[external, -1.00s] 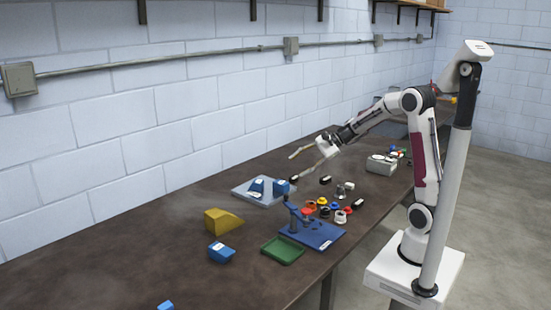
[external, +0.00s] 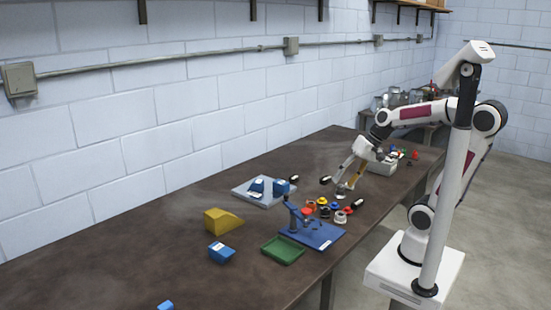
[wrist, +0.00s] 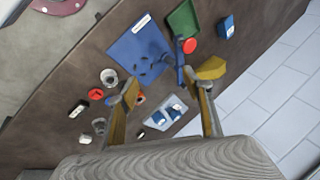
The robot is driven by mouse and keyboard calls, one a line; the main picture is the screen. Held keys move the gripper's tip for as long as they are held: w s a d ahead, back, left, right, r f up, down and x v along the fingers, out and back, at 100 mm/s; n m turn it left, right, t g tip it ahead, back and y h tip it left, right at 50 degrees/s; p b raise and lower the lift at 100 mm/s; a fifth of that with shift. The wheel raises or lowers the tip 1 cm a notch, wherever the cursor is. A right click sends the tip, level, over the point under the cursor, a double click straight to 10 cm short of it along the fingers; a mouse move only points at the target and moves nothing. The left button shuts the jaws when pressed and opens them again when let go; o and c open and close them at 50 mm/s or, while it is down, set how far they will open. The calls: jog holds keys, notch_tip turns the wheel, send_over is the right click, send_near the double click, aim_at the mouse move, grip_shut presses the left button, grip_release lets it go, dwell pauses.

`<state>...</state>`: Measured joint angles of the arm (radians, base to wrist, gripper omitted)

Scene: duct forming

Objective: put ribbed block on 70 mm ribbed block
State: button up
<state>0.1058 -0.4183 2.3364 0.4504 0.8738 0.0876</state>
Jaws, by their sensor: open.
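Ribs cannot be made out on any block, so I cannot tell which is the 70 mm ribbed block. Blue blocks with white labels are the likeliest match: two on a grey plate (external: 256,200), the left block (external: 256,186) and right block (external: 281,187), and one (external: 221,252) on the table near the yellow wedge (external: 220,221). The plate pair (wrist: 172,112) and the lone block (wrist: 226,27) also show in the wrist view. My gripper (external: 346,184) is open above the table, right of the plate. Its fingers (wrist: 166,90) are spread and empty in the wrist view.
A blue board (external: 318,236) with an upright fixture stands at the table's front, beside a green tray (external: 282,250). Several coloured rings and small black parts lie between board and gripper. A grey box (external: 382,165) stands behind. The left table is mostly clear.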

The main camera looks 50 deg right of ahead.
jog(key=s+d+n+h, duration=0.3)
jog(key=s+d+n, duration=0.1)
jog(key=s, duration=0.4)
jog(key=shift+s+d+f+n+t+h, duration=0.35)
jog(key=shift+d+f+n+t, duration=0.1)
jog(key=shift+d, duration=0.35)
jog(key=shift+o, duration=0.5)
